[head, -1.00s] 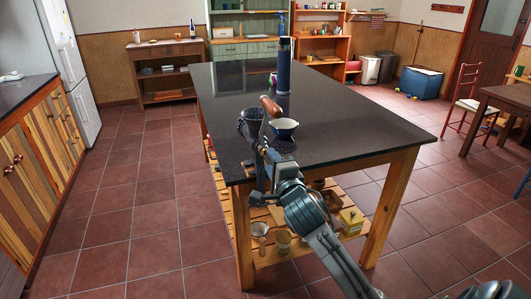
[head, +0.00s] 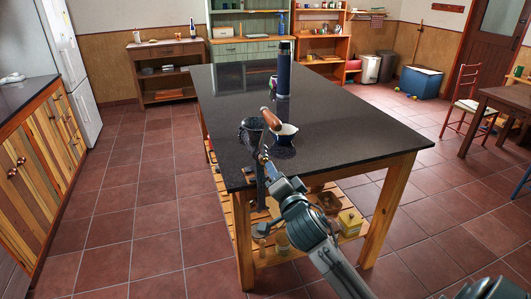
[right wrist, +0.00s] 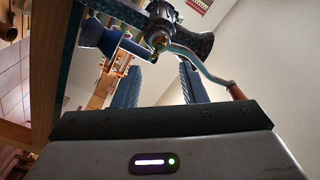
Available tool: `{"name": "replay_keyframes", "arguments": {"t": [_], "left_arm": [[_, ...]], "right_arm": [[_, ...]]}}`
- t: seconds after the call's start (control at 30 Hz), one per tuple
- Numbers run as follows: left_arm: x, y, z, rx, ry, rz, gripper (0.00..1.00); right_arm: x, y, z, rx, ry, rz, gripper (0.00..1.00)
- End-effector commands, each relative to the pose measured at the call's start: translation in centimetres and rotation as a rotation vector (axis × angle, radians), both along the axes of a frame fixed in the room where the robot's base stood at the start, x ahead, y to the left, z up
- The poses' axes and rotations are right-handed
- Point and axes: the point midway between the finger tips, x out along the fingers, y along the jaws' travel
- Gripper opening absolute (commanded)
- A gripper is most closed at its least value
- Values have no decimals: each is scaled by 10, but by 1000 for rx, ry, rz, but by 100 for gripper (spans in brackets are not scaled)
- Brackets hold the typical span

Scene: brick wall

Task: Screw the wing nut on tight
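A dark meat grinder (head: 252,133) is clamped to the near edge of the black-topped table (head: 345,135). Its crank (right wrist: 204,69) carries a wooden grip (head: 271,118), which also shows in the right wrist view (right wrist: 237,91). The small brass-coloured wing nut (right wrist: 159,42) sits at the crank's hub, facing my right gripper. My right gripper (right wrist: 163,65) is open, its two fingers apart with nothing held between them. The nut shows just beyond the fingertips; contact cannot be made out. In the head view my right gripper (head: 271,174) is beside the grinder. My left gripper is out of view.
A blue and white bowl (head: 286,133) stands close beside the grinder, with a tall dark bottle (head: 284,70) farther back. A slatted lower shelf (head: 268,252) holds jars and a yellow box (head: 350,221). The table's right half is clear.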

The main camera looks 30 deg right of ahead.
Motion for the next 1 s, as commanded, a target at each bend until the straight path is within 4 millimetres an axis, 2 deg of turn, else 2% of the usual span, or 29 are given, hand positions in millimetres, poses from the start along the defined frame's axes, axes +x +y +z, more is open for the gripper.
{"name": "replay_keyframes", "arguments": {"t": [0.03,0.33,0.7,0.83,1.0], "left_arm": [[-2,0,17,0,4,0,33],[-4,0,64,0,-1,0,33],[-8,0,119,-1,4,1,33],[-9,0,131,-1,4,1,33],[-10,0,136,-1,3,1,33]], "right_arm": [[0,-1,9,-119,35,-7,38],[0,-3,10,-936,261,-31,38],[-8,4,5,-1937,528,-19,38],[-12,7,1,-2202,586,-9,38],[-14,10,-4,-2380,621,-4,38]]}}
